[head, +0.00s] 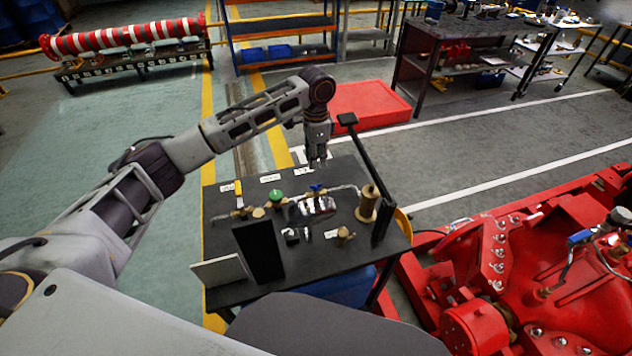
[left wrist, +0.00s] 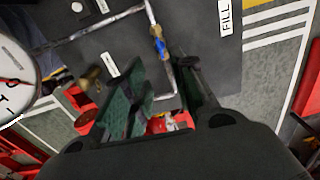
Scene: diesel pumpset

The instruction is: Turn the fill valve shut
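The valve with the blue handle (head: 316,188) sits on the pipe run across the black bench (head: 345,235). In the left wrist view this blue valve (left wrist: 158,43) lies on a grey pipe, with a white label reading FILL (left wrist: 226,18) off to its right. My left gripper (head: 317,163) points down above the back part of the bench, behind the blue valve in the head view. In the left wrist view its two dark green-padded fingers (left wrist: 158,68) are apart, with nothing held between them. The blue valve lies beyond the fingertips. My right gripper is not in view.
A green-handled valve (head: 275,197) and a yellow lever (head: 238,188) stand left on the same pipework. A brass cylinder (head: 369,203) and a dark upright post (head: 382,190) stand right. A dark panel (head: 259,249) rises at the front. A gauge (left wrist: 14,82) shows in the wrist view.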

